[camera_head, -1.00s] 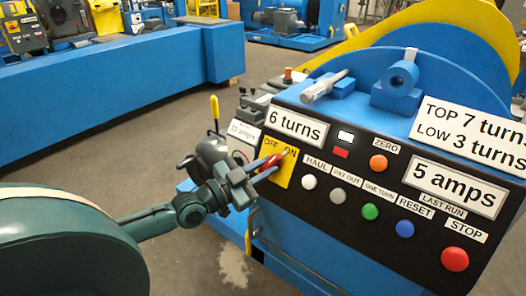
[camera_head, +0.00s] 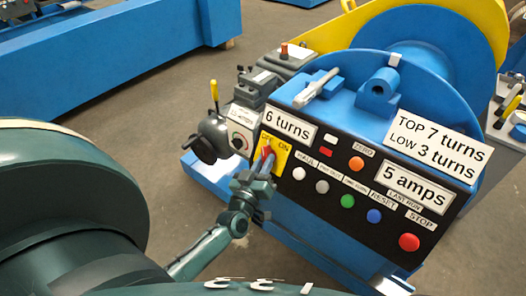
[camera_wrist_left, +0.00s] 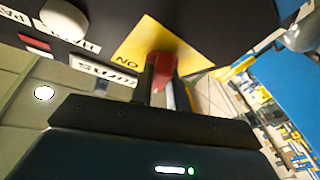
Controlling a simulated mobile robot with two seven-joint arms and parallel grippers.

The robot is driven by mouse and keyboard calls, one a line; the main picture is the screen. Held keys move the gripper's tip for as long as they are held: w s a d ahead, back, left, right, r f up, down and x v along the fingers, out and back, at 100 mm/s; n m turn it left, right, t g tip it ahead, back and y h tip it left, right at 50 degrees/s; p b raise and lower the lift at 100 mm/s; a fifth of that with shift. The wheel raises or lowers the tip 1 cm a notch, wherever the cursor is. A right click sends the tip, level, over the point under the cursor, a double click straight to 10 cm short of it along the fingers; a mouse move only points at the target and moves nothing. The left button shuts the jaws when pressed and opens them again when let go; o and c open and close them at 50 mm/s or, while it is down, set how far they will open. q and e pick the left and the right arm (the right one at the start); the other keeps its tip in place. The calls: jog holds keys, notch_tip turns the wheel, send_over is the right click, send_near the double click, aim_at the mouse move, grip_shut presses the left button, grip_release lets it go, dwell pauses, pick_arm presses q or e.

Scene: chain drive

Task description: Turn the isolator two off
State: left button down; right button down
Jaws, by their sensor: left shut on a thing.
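The isolator is a red switch handle (camera_head: 266,153) on a yellow plate (camera_head: 281,157) marked OFF and ON, at the left end of the black control panel. No number for it is readable. My left gripper (camera_head: 265,165) is shut on the red handle, reaching it from the front. In the left wrist view the handle (camera_wrist_left: 161,66) sits between the two fingers, in front of the yellow plate (camera_wrist_left: 185,52) with ON readable. The handle appears near upright in the head view; its exact angle is partly hidden by the fingers. My right gripper is not in view.
The panel (camera_head: 330,225) carries several push buttons, including a red STOP button (camera_head: 409,242). A grey motor-like unit (camera_head: 212,135) with a yellow-tipped lever (camera_head: 214,92) stands left of the plate. Open floor (camera_head: 140,120) lies at the left.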

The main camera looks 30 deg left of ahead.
pick_arm(q)
jog(key=n+p, duration=0.1)
jog(key=n+g+y, duration=0.1)
jog(key=n+p, duration=0.1)
jog(key=shift+d+r+n+y+p, duration=0.2)
jog(key=shift+d+n+y+p, duration=0.1)
jog(key=shift+y+p, duration=0.1)
jog(key=shift+f+n+g+p, duration=0.1)
jog(key=shift+n+g+p, duration=0.2)
jog(key=shift+n+g, duration=0.1)
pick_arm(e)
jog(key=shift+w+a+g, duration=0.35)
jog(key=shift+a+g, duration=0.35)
pick_arm(q)
jog(key=shift+n+y, duration=0.3)
jog(key=c, duration=1.4)
grip_release()
jog(key=shift+a, duration=0.1)
jog(key=shift+o, duration=0.2)
jog(key=shift+s, duration=0.1)
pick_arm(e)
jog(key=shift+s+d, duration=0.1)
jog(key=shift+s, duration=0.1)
